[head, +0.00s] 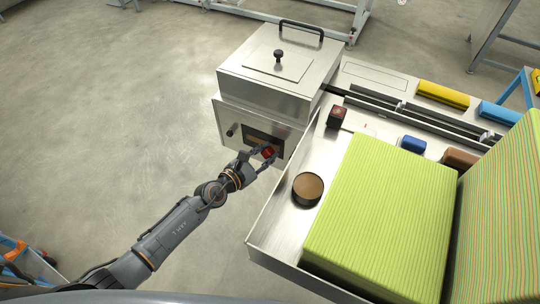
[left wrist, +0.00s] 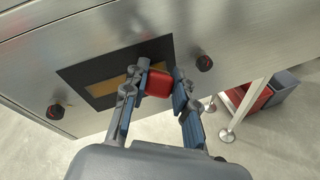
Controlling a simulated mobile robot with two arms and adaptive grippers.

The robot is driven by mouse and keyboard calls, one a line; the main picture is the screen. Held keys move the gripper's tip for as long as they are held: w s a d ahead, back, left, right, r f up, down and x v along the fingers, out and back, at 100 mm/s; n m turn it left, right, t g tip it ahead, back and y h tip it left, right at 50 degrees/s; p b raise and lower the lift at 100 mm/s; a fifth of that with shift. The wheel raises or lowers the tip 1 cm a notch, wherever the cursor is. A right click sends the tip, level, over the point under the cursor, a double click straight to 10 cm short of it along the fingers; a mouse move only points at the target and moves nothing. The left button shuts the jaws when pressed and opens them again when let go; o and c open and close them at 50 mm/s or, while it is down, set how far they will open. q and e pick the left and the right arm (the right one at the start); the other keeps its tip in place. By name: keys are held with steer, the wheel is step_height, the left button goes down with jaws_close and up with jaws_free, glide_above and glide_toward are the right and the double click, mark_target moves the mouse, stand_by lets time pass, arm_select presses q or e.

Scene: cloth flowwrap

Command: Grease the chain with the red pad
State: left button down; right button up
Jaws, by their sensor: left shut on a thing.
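My left gripper (head: 263,156) is shut on the red pad (head: 268,152), in front of the steel machine (head: 265,75). In the left wrist view, the red pad (left wrist: 159,83) sits between the fingers. It is over the right part of a dark rectangular opening (left wrist: 78,75) in the machine's front panel. A tan-orange strip (left wrist: 104,88) shows inside that opening. I cannot make out chain links, nor whether the pad touches the strip. My right gripper is not in view.
Dark knobs (left wrist: 204,63) flank the opening. Right of the machine, a metal tray (head: 268,226) holds a round brown-topped tin (head: 308,188), a small dark red block (head: 337,117) and large green striped stacks (head: 385,215).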

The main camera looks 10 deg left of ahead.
arm_select(q)
steer(key=shift+w+a+b, duration=0.35)
steer(key=shift+a+b, duration=0.2)
steer(key=shift+a, duration=0.45)
steer(key=shift+w+a+b, duration=0.35)
steer(key=shift+a+b, duration=0.15)
steer(key=shift+a, duration=0.45)
steer(key=shift+w+a+b, duration=0.35)
steer(key=shift+a+b, duration=0.2)
steer(key=shift+a, duration=0.45)
steer(key=shift+w+a+f+b, duration=0.1)
steer(key=shift+w+a+b, duration=0.15)
steer(key=shift+a+b, duration=0.35)
steer(key=shift+w+a+f+b, duration=0.1)
steer(key=shift+w+a+b, duration=0.15)
steer(key=shift+a+b, duration=0.35)
steer(key=shift+w+a+r, duration=0.1)
steer(key=shift+w+a, duration=0.05)
steer(key=shift+a, duration=0.25)
steer(key=shift+a+r, duration=0.15)
steer(key=shift+a, duration=0.05)
